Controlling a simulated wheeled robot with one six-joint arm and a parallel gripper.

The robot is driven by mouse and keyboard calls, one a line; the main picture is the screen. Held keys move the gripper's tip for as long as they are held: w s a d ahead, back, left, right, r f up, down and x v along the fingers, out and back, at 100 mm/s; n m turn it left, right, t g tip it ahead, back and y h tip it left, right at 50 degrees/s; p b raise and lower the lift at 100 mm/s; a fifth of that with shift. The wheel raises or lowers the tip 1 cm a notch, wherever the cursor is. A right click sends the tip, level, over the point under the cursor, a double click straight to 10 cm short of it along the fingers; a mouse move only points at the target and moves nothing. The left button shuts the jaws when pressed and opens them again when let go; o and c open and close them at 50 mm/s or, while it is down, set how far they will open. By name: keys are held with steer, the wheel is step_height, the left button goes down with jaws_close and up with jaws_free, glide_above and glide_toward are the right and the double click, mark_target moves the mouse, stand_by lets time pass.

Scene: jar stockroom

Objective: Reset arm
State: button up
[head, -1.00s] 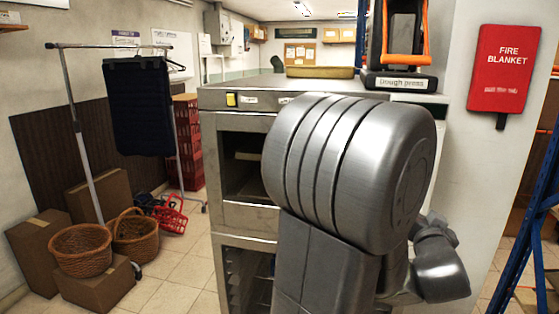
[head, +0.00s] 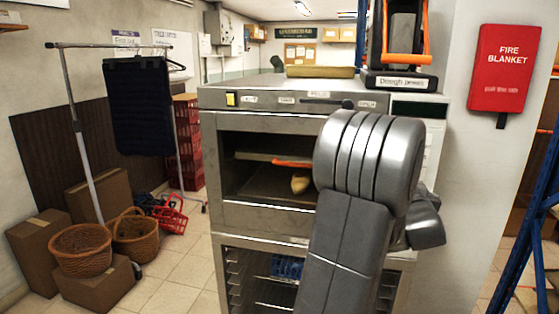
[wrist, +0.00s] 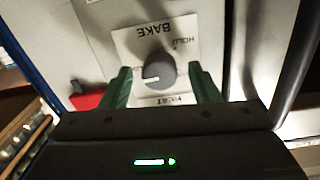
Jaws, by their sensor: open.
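My gripper (wrist: 160,80) shows in the wrist view with its two green fingers apart. A round dark knob (wrist: 158,70) on a pale plate marked BAKE, HOLD and HEAT lies between the fingers in the picture. I see a gap on each side of the knob, and nothing is held. In the head view my arm stands in front of the right part of a metal oven (head: 262,218). The arm hides my gripper and the knob there.
A pale loaf-like thing (head: 300,184) lies in the oven's open chamber. A dough press (head: 402,80) stands on top. A red fire blanket (head: 505,68) hangs at right, near a blue rack (head: 527,215).

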steer(key=shift+f+n+t+y+b, duration=0.1)
steer(key=shift+n+t+y+b, duration=0.2)
steer(key=shift+n+b, duration=6.55)
steer(key=n+p, duration=0.5)
